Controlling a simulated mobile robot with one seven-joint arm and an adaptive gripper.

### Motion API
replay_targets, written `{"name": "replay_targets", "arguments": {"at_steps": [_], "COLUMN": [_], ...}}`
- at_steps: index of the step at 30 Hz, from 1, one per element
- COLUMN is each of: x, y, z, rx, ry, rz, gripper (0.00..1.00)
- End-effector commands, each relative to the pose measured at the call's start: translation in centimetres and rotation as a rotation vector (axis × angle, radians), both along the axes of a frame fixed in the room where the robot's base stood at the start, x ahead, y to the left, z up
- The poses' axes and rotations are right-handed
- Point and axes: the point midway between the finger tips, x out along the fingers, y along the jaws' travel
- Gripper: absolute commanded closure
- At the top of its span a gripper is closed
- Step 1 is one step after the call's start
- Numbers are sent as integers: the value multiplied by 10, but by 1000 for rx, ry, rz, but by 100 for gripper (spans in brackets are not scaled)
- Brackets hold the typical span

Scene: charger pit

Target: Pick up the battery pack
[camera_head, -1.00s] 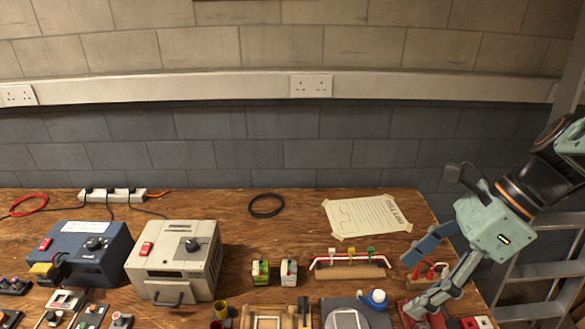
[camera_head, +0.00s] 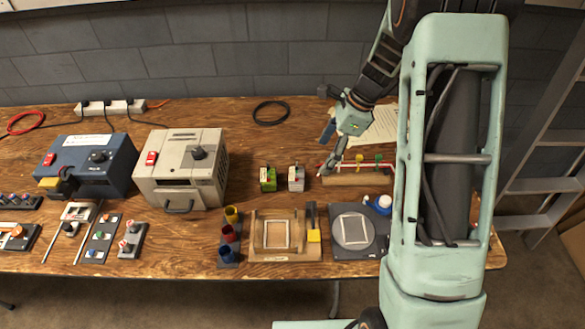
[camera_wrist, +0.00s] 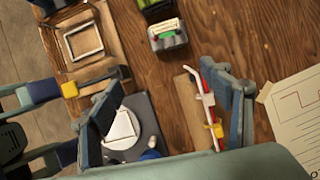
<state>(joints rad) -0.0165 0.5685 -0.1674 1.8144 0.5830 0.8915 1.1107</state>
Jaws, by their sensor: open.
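Two small block-shaped packs stand side by side mid-table; I cannot tell which one the task means. The left one is a green pack (camera_head: 268,179). The right one is a pale grey-white pack (camera_head: 296,178). In the wrist view the green pack (camera_wrist: 156,9) is cut by the top edge, and the pale pack (camera_wrist: 167,36) shows a green part on its face. My gripper (camera_head: 330,149) is open and empty, above the table to the right of both packs and apart from them. In the wrist view its two fingers are spread wide, with the packs beyond the gap.
A wooden block with a red-and-white rod (camera_head: 357,179) lies near my gripper. In front are a wooden frame fixture (camera_head: 257,242) and a dark plate with a disc (camera_head: 343,248). A grey charger box (camera_head: 180,160) stands left. Bare table lies behind the packs.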

Motion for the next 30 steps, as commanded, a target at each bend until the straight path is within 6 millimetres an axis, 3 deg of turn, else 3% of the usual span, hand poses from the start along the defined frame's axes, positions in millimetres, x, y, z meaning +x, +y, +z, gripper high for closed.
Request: {"name": "replay_targets", "arguments": {"at_steps": [3, 15, 23, 30], "x": [12, 19, 19, 20], "y": [16, 44, 53, 67], "z": [-25, -76, -94, -126], "rx": [23, 39, 38, 39], "ry": [-8, -14, -14, -12], "rz": [10, 16, 16, 17], "gripper": [28, 28, 28, 28]}}
